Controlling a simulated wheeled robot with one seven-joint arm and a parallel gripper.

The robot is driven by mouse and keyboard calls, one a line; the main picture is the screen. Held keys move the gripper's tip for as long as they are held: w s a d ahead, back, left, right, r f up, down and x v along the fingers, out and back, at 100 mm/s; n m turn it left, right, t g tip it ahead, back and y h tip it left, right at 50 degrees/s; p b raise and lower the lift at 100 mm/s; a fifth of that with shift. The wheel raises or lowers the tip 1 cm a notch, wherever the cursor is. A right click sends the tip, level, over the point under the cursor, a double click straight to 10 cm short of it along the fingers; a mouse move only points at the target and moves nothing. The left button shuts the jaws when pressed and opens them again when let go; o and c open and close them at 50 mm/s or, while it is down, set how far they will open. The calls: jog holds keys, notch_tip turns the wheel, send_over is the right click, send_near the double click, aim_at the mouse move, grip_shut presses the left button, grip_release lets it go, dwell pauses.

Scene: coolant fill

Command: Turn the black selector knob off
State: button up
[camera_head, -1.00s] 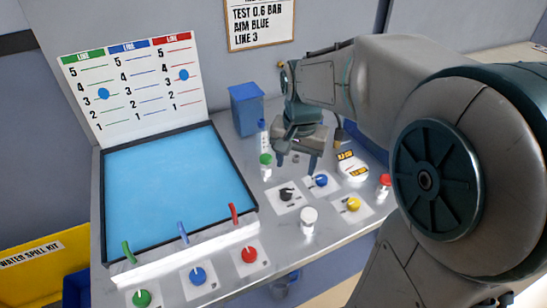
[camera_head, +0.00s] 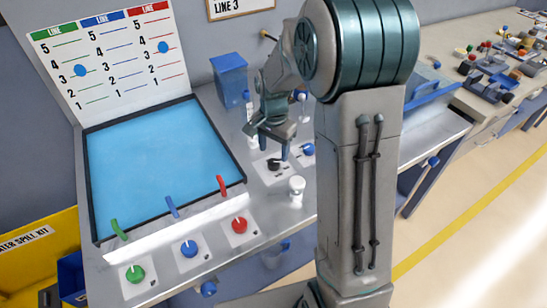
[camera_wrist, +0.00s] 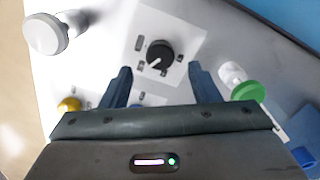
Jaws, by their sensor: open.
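The black selector knob (camera_head: 274,164) stands on a white plate on the bench. In the wrist view the knob (camera_wrist: 160,53) has a white pointer mark towards the lower left of that picture. Small marks beside it are too small to read. My gripper (camera_head: 273,150) is above the knob, pointing down. In the wrist view my gripper (camera_wrist: 160,72) is open and empty, one finger to each side of the knob's line. The knob lies just beyond the fingertips, and I see no contact.
A white capped post (camera_head: 297,187) stands right of the knob, and a blue knob (camera_head: 308,150) is behind it. A green-capped bottle (camera_wrist: 245,90) is close beside one finger. Green, blue and red knobs (camera_head: 239,225) line the front. A blue box (camera_head: 229,80) stands behind.

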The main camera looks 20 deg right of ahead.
aim_at(273, 162)
jog(key=shift+f, duration=2.35)
jog(key=c, duration=1)
